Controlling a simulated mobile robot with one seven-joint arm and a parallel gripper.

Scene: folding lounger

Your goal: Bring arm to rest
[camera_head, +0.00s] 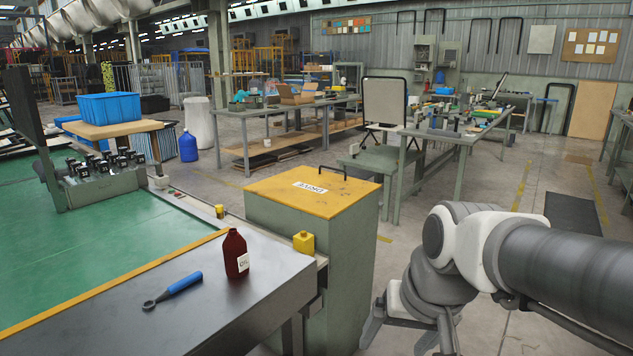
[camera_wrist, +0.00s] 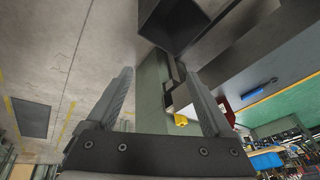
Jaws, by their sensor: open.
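My arm reaches in from the right side of the head view and bends downward there. My gripper (camera_wrist: 160,100) shows in the wrist view with its two fingers spread well apart and nothing between them. In the head view its fingers (camera_head: 408,330) point down at the bottom edge, partly cut off. The gripper is to the right of the green cabinet with the yellow top (camera_head: 318,190), apart from it. The wrist picture is tilted, with the floor on the left and the bench on the right.
A dark bench (camera_head: 230,300) at front left holds a brown-red bottle (camera_head: 236,254) and a blue-handled tool (camera_head: 174,288). A yellow block (camera_head: 303,242) is at the bench's right edge. A workbench (camera_head: 462,138) stands behind. Open floor (camera_head: 490,200) lies to the right.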

